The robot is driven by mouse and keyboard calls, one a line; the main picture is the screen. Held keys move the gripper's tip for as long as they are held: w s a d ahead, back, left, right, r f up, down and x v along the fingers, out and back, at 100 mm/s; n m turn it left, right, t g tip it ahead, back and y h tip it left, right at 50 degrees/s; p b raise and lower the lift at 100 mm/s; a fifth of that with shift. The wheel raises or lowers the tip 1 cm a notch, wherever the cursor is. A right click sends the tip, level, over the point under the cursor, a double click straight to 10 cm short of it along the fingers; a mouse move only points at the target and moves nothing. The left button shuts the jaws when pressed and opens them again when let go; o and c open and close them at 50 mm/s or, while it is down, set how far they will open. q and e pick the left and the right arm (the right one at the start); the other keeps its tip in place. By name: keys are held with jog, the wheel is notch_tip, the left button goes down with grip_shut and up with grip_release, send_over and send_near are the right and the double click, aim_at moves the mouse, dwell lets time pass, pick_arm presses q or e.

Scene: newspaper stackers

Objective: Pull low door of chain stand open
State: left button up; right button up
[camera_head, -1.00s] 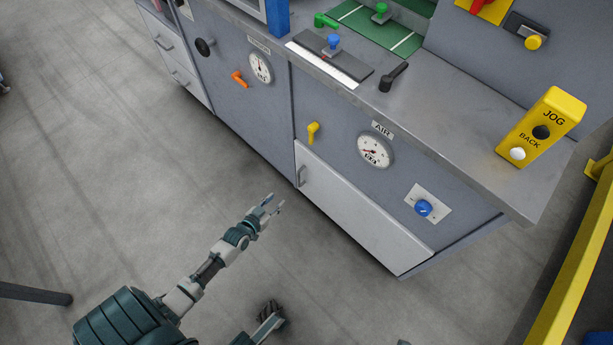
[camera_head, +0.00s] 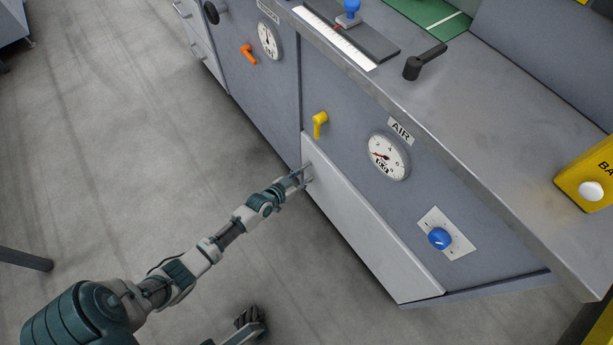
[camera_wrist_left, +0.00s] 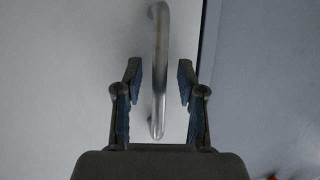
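The low door (camera_head: 365,225) is a light grey panel low on the front of the grey machine, under the air gauge; it looks closed. Its metal bar handle shows in the left wrist view (camera_wrist_left: 159,70), running upright in the picture. My left gripper (camera_head: 303,174) is at the door's left end, by the handle. In the left wrist view its two blue-padded fingers (camera_wrist_left: 160,90) are open, one on each side of the handle, with gaps visible on both sides. In the head view the fingers largely hide the handle.
Above the door are a yellow lever (camera_head: 319,122), the air gauge (camera_head: 388,156) and a blue knob (camera_head: 439,238). The worktop edge (camera_head: 450,165) overhangs the front. A yellow jog box (camera_head: 590,180) stands at right. The floor (camera_head: 130,150) in front is clear.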

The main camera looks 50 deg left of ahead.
pick_arm(q)
jog(key=shift+r, duration=0.1)
jog(key=shift+c, duration=1.1)
grip_shut()
